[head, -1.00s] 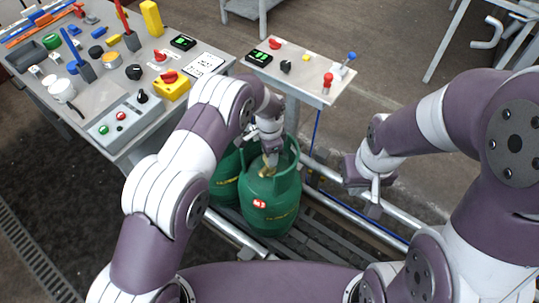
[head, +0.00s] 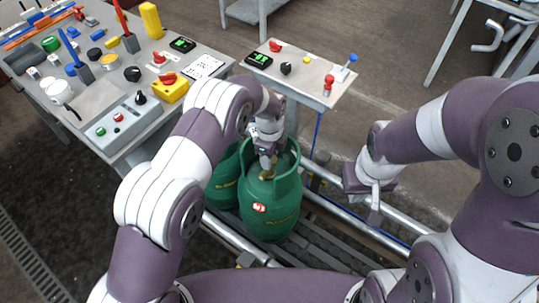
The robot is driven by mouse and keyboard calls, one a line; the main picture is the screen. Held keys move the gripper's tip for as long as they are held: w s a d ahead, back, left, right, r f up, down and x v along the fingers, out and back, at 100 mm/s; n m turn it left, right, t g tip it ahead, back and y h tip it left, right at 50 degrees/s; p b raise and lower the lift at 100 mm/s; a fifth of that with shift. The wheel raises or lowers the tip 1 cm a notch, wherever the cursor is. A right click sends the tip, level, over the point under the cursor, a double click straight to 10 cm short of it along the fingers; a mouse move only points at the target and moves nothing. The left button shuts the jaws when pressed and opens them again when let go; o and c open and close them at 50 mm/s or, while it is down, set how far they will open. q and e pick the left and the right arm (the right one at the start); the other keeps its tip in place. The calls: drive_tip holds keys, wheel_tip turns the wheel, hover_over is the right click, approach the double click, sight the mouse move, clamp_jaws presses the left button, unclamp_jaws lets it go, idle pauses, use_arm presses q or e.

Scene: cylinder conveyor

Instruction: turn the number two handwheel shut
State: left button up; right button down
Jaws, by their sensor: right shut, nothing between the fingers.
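Two green gas cylinders stand on the roller conveyor. The front cylinder (head: 272,205) has a red and white label and an open collar around its valve (head: 268,175). The second cylinder (head: 224,184) stands behind it to the left, partly hidden by my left arm. My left gripper (head: 268,158) points down inside the front cylinder's collar, over the valve; its fingers are too small and covered to tell open from shut. My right gripper (head: 375,208) is shut and empty, to the right of the cylinders above the conveyor rail. I cannot make out a number on any handwheel.
A control table (head: 110,75) crowded with knobs, buttons and levers is at the upper left. A small panel (head: 300,75) with a display, knobs and a blue-topped lever stands behind the cylinders. Conveyor rails (head: 350,220) run diagonally beneath. Open floor lies beyond the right arm.

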use_arm(q)
drive_tip(key=shift+m, duration=0.3)
drive_tip(key=o, duration=1.1)
drive_tip(key=shift+c, duration=0.2)
wheel_tip(320, 180, up, 13)
drive_tip(key=shift+f+b, duration=0.15)
drive_tip(key=shift+b, duration=0.15)
